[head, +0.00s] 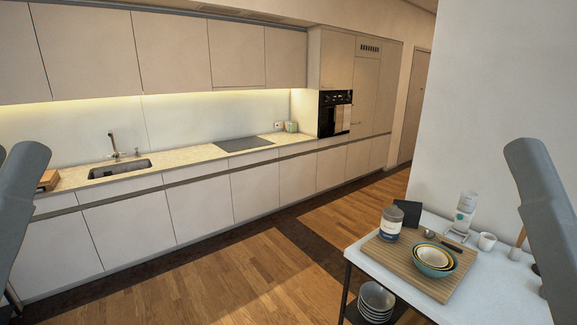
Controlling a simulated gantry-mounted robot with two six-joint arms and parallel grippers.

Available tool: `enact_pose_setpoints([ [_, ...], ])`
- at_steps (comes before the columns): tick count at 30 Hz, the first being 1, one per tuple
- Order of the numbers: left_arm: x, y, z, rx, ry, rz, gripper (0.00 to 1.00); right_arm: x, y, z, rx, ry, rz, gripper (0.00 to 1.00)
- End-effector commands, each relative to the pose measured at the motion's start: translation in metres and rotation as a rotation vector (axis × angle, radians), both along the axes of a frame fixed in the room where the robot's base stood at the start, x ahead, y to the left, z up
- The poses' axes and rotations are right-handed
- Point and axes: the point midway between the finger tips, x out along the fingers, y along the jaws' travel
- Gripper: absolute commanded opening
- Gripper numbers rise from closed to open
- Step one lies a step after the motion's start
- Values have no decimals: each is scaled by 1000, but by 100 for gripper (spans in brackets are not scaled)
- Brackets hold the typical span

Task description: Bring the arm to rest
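In the head view, grey links of my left arm (18,205) rise at the left picture edge. A grey link of my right arm (545,215) stands at the right edge, in front of the white wall and the right end of a small table. Neither gripper shows, so I cannot see their fingers or whether they hold anything.
The white table (490,300) bears a wooden board (395,262) with nested bowls (436,258) and a labelled jar (391,223). Plates (376,300) sit below. Handleless cabinets (190,215) line the back; wooden floor between is clear.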

Motion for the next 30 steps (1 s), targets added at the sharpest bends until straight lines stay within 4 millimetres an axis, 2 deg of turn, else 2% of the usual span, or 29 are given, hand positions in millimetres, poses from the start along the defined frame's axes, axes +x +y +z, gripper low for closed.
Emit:
enact_pose_setpoints([
  [1,1,0,28,0,3,0,34,4,2,27,-28,13,-16,100],
  [3,0,0,59,0,0,0,34,4,3,57,-24,11,-9,100],
  [8,0,0,123,0,-1,0,34,4,3,120,-23,12,-7,100],
  [15,0,0,236,0,-1,0,34,5,3,233,-22,12,-5,100],
  [18,0,0,269,0,-1,0,34,5,3,266,-23,13,-4,100],
  [22,0,0,289,0,0,0,34,5,3,286,-22,13,-4,100],
  [30,0,0,287,0,1,0,34,5,3,285,-22,12,-4,100],
])
